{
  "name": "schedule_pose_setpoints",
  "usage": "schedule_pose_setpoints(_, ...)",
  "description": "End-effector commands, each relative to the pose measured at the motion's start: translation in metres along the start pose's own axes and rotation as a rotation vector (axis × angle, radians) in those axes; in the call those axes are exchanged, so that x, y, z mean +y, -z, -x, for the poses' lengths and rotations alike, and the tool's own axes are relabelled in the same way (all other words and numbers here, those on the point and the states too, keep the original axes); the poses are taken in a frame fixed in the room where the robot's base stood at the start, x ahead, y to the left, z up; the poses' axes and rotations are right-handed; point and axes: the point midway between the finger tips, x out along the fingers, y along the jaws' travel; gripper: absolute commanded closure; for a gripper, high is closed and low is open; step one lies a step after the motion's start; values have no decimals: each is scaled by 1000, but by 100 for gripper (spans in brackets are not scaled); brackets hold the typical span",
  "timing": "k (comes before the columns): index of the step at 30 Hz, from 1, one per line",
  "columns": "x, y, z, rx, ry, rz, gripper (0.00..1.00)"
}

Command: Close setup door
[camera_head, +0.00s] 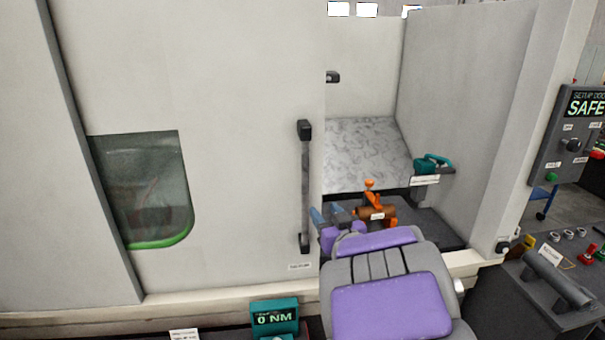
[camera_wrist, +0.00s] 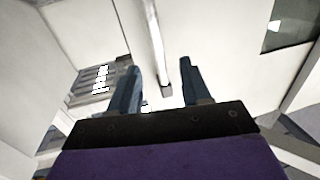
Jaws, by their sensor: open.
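The setup door (camera_head: 240,90) is a large pale sliding panel with a dark green-edged window (camera_head: 145,190). It stands partly open, with a gap to its right. Its vertical bar handle (camera_head: 305,190) has dark end mounts near the door's right edge. My gripper (camera_head: 326,213) is open and empty, just right of the handle's lower part in the head view. In the wrist view, the handle (camera_wrist: 156,45) runs between the two blue-grey fingers of my gripper (camera_wrist: 160,65). I cannot tell how deep it lies between them, and no contact shows.
Inside the gap are a grey speckled surface (camera_head: 365,150), an orange-brown device (camera_head: 378,212) and a teal tool (camera_head: 430,164). A control panel (camera_head: 572,140) at right reads "SAFE". A dark cylinder (camera_head: 557,278) lies at lower right.

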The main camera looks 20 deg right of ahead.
Motion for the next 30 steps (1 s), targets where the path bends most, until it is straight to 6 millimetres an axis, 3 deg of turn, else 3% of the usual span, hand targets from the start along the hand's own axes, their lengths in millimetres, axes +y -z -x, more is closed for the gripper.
schedule_pose_setpoints(11, 15, 1, -28, -2, 1, -12, 52)
schedule_pose_setpoints(22, 1, 1, -90, 5, 2, -1, 52)
schedule_pose_setpoints(30, 8, 0, -130, 2, 0, -4, 52)
